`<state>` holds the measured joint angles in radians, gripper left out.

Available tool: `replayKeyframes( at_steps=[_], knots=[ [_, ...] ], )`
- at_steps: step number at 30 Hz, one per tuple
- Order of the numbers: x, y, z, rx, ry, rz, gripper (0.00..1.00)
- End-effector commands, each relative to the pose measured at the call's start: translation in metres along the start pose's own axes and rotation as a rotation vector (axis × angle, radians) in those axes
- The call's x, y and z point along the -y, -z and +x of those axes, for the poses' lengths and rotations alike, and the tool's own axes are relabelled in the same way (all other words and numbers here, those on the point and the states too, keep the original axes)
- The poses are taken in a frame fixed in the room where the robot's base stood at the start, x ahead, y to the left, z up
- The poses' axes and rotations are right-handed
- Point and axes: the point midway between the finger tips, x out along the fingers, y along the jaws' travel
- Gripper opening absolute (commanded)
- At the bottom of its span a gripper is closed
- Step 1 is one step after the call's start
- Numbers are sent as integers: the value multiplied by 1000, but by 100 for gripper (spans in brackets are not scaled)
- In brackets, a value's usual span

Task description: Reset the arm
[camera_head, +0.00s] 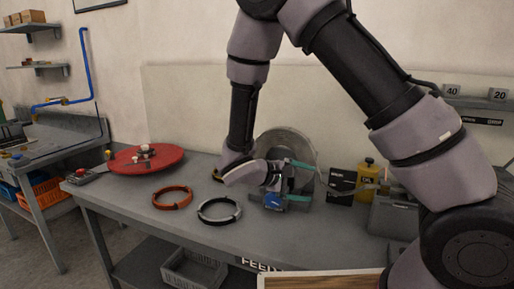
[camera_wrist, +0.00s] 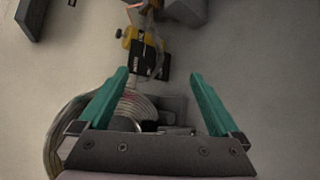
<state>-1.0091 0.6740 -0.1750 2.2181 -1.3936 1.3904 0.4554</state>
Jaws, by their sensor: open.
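My gripper (camera_wrist: 160,95) has two green fingers set wide apart with nothing between them in the wrist view. In the head view my gripper (camera_head: 300,180) is above the grey workbench (camera_head: 130,194), its fingers pointing right. It is in front of a round grey machine (camera_head: 287,146) with a blue part (camera_head: 272,200) at its base. Part of the machine is hidden behind my gripper and wrist. Whether the fingers touch the machine I cannot tell. An orange ring (camera_head: 172,205) and a black and silver ring (camera_head: 218,219) lie flat on the bench to the left.
A red disc (camera_head: 146,159) lies at the bench's left end. A black box (camera_head: 341,187) and a yellow container (camera_head: 368,174) stand right of the machine. A grey crate (camera_head: 193,268) is on the lower shelf. The bench's front left strip is clear.

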Motion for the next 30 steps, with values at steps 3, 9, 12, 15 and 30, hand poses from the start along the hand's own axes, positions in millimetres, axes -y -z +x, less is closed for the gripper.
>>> replayKeyframes(
  at_steps=[3,9,12,15,30],
  knots=[
    [-22,-28,6,51,162,98,99],
    [-47,-71,10,102,419,262,99],
    [-59,-92,8,110,542,352,99],
    [-70,-111,5,107,658,446,99],
    [-132,-194,-31,-81,1093,979,99]
  ],
)
